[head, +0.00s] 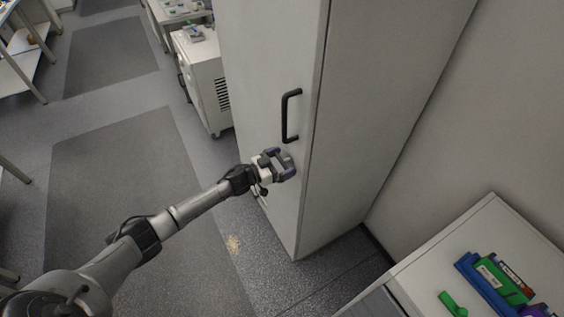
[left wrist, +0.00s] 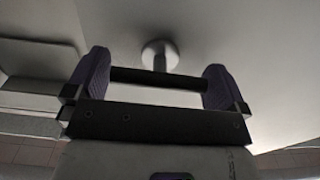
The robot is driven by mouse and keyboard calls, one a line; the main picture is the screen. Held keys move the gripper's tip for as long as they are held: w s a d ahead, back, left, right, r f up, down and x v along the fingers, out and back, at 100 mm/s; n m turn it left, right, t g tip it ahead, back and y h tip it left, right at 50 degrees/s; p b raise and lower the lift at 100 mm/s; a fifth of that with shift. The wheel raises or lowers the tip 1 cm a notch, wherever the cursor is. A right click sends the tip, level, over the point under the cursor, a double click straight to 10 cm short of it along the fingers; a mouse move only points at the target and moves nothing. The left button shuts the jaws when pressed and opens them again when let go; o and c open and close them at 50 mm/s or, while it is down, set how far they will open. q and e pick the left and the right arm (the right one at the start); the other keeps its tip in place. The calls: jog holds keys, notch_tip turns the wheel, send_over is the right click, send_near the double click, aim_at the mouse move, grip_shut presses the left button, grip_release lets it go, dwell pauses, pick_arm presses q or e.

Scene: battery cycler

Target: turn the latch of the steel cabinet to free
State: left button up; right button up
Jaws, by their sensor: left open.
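The steel cabinet (head: 258,70) is tall and light grey, with a black bar handle (head: 290,116) on its door. My left gripper (head: 284,163) is at the door face just below this handle. In the left wrist view, the latch (left wrist: 158,54) shows as a pale round base with a short stem and a dark crossbar lying level in the picture. My left gripper (left wrist: 157,82) is open, with one purple-padded finger near each end of the crossbar. I cannot tell if either finger touches it. In the head view the gripper hides the latch. My right gripper is out of view.
A white worktop (head: 480,235) with blue and green items stands at the lower right. A white wheeled unit (head: 203,80) stands left of the cabinet. Dark mats (head: 125,190) lie on the open floor to the left. A wall is right of the cabinet.

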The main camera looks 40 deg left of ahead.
pick_arm(q)
jog(key=c, duration=0.6)
jog(key=shift+o, duration=0.2)
